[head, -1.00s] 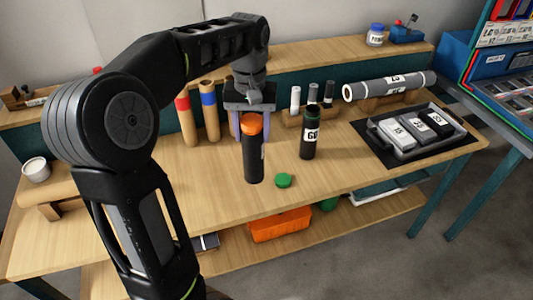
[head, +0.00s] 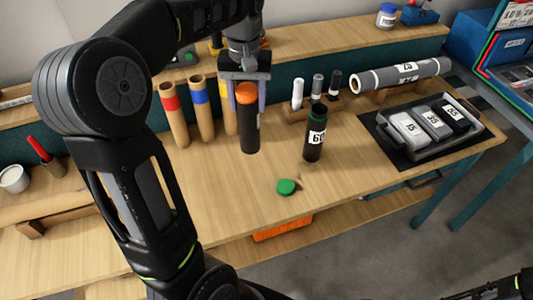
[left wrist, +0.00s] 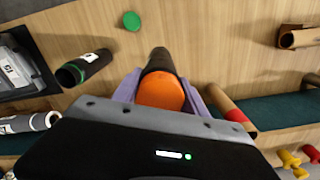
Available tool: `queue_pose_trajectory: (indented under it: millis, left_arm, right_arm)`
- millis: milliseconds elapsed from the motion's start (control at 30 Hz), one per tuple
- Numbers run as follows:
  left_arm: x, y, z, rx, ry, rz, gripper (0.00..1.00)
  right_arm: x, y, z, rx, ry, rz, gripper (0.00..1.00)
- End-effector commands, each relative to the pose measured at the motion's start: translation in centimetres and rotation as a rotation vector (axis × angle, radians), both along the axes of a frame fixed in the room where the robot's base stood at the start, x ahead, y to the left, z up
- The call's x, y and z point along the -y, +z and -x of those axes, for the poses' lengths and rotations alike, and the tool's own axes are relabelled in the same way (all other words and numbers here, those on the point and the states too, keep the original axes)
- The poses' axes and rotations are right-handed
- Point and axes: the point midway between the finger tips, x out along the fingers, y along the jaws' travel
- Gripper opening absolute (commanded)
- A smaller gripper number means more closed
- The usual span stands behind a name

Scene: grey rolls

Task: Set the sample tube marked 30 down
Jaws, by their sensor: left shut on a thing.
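My left gripper (head: 246,100) is shut on a black tube (head: 250,135) with an orange cap. The tube hangs upright between the purple fingers, behind and left of the 60 tube. Only a sliver of its label shows, so I cannot read its number. Whether its base touches the table is unclear. In the left wrist view the orange cap (left wrist: 160,92) sits between the fingers. An open dark tube marked 60 (head: 314,140) stands on the table (head: 215,190) to the right.
A green cap (head: 286,187) lies in front. Cardboard rolls (head: 174,120) stand at the back left. A rack (head: 300,113) with small tubes and a grey roll (head: 400,75) are behind. A tray (head: 388,135) with marked boxes is at right.

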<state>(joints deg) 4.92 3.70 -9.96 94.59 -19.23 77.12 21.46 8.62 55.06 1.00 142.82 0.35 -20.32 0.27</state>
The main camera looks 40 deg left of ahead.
Motion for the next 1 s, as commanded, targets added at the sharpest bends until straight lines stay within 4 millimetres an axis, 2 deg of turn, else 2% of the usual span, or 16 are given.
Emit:
queue_pose_trajectory:
  millis: [167, 500, 867, 1000]
  left_arm:
    - [0.0, -0.6, 0.0, -0.002, 0.0, 0.0, 0.0]
    - [0.0, -5.9, 0.0, -0.002, 0.0, 0.0, 0.0]
    - [0.0, -6.4, 0.0, 0.0, 0.0, 0.0, 0.0]
    - [0.0, -8.0, 0.1, -0.004, 0.0, 0.0, 0.0]
  right_arm:
    - [0.0, 0.1, 0.0, 0.0, 0.0, 0.0, 0.75]
    - [0.0, 0.7, 0.1, -0.003, 0.0, 0.002, 0.75]
    - [0.0, 0.7, 0.1, -0.003, 0.0, 0.002, 0.75]
    - [0.0, 1.0, 0.1, -0.003, -0.001, 0.003, 0.75]
